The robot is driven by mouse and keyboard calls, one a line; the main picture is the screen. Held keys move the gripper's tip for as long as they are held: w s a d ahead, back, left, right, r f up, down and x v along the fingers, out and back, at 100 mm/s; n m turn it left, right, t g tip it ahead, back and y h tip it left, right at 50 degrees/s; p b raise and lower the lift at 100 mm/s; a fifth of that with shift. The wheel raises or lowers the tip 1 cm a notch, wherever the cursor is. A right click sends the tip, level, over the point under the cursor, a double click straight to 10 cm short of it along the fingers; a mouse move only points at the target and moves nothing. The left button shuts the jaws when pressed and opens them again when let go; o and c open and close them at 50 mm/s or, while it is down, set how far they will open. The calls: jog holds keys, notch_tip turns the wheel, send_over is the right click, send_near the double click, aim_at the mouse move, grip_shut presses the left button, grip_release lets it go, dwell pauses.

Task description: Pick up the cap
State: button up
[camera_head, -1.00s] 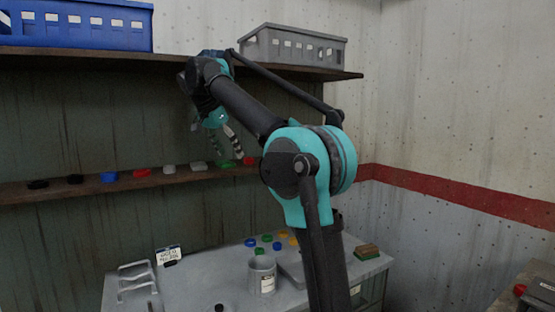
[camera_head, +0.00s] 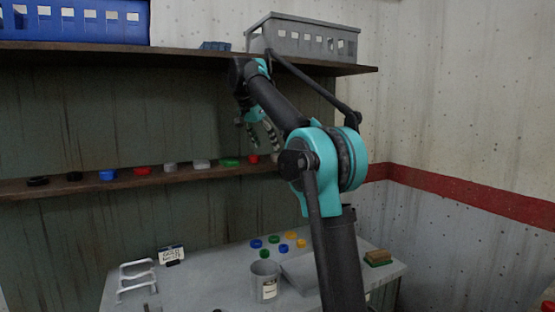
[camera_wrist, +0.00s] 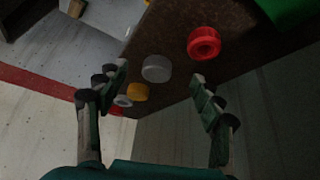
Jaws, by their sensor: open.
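Several caps sit in a row on the narrow wooden rail (camera_head: 120,181). In the head view they include black (camera_head: 37,181), blue (camera_head: 107,175), white (camera_head: 201,163), green (camera_head: 229,162) and red (camera_head: 254,159) ones. My gripper (camera_head: 262,135) is open and empty above the rail's right part, near the red cap. In the wrist view, my gripper (camera_wrist: 160,72) has its fingers spread, with a white cap (camera_wrist: 156,68) showing between the fingertips. The red cap (camera_wrist: 204,43) lies beside it, and an orange cap (camera_wrist: 138,92) is on the other side. Which cap is meant cannot be told.
An upper shelf (camera_head: 190,60) over the rail holds a blue crate (camera_head: 75,20) and a grey crate (camera_head: 305,42). The table (camera_head: 215,275) below holds a grey can (camera_head: 265,282), several loose caps and a wire rack (camera_head: 136,279). A wall stands to the right.

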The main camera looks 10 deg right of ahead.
aim_at(276, 155)
jog(key=w+d, duration=0.2)
jog(key=shift+d, duration=0.3)
jog(key=x, duration=0.5)
jog(key=c, duration=1.2)
jog(key=shift+o, duration=0.2)
jog(key=shift+r, duration=0.15)
